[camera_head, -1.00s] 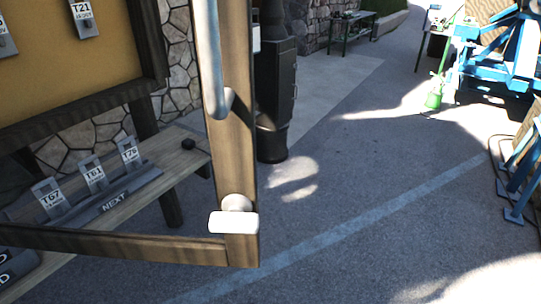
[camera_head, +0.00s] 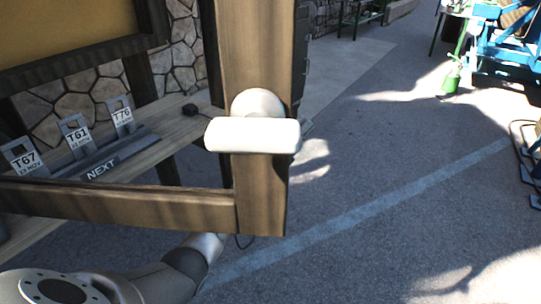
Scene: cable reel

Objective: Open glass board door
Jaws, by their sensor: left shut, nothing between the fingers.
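The glass board door shows as a wooden frame, with an upright stile (camera_head: 258,60) and a bottom rail (camera_head: 120,203). It stands out in front of the board (camera_head: 70,25), apart from the board's dark frame. A white T-shaped knob (camera_head: 253,134) sits low on the stile. My left arm comes in from the lower left, below the bottom rail. My left gripper (camera_head: 238,241) is at the stile's lower end, mostly hidden behind the door frame. It is shut and empty; I cannot tell if it touches the door. My right gripper is out of view.
A wooden bench (camera_head: 165,135) with tags T67, T61 and T76 and a NEXT plate (camera_head: 102,168) stands behind the door against a stone wall. Open pavement (camera_head: 390,190) lies to the right. Blue machinery (camera_head: 505,45) stands at the far right.

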